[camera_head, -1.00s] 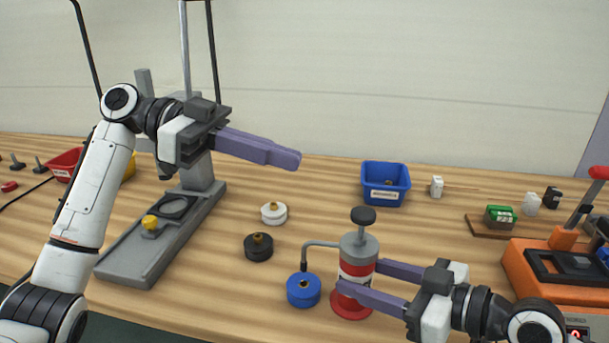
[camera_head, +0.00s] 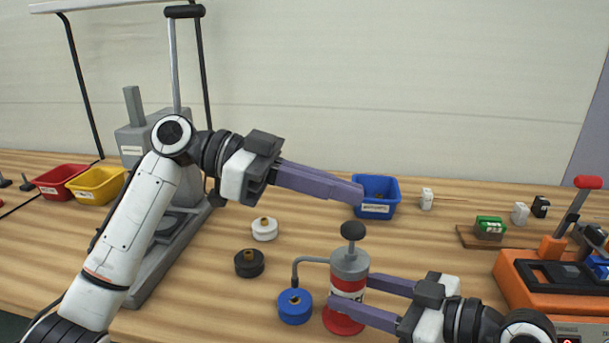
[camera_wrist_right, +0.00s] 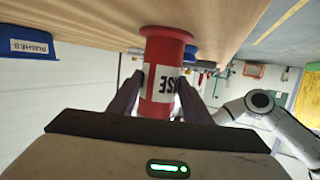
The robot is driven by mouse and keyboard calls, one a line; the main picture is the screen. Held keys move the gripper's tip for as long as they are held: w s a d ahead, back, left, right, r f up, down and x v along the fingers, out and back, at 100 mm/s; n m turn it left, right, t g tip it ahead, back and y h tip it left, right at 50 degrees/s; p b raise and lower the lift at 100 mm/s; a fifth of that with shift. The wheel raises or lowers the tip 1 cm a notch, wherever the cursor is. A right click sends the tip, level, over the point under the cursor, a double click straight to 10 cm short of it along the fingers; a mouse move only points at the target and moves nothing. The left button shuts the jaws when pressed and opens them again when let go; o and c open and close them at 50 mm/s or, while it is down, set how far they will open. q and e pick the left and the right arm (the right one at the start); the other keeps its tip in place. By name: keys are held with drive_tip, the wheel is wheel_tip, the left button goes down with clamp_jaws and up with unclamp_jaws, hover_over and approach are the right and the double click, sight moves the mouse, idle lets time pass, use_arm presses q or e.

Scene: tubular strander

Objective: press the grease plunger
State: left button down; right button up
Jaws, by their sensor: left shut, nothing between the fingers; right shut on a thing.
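The grease pump (camera_head: 347,287) stands upright on the table, a red and grey cylinder with a white label band. Its dark plunger knob (camera_head: 353,231) sits on top, on a short stem. A bent grey spout reaches left to a blue round part (camera_head: 295,306). My right gripper (camera_head: 343,300) is shut on the pump's body from the right; the wrist view shows both fingers either side of the red cylinder (camera_wrist_right: 162,82). My left gripper (camera_head: 360,194) is shut and empty, above and slightly right of the plunger knob, apart from it.
A white round part (camera_head: 264,229) and a black one (camera_head: 249,263) lie left of the pump. A blue bin (camera_head: 376,209) stands behind. A grey press (camera_head: 150,247) is at left with red and yellow bins beyond. An orange device (camera_head: 545,283) is at right.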

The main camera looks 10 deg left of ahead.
use_arm(q)
drive_tip(key=shift+w+a+f, duration=0.1)
drive_tip(key=shift+a+f, duration=0.05)
drive_tip(key=shift+f, duration=0.75)
drive_tip(key=shift+a+f, duration=0.1)
drive_tip(key=shift+f, duration=0.75)
drive_tip(key=shift+f, duration=1.65)
drive_tip(key=a+r, duration=0.7)
drive_tip(key=a, duration=0.2)
drive_tip(key=shift+a, duration=0.4)
use_arm(e)
drive_tip(key=o, duration=1.3)
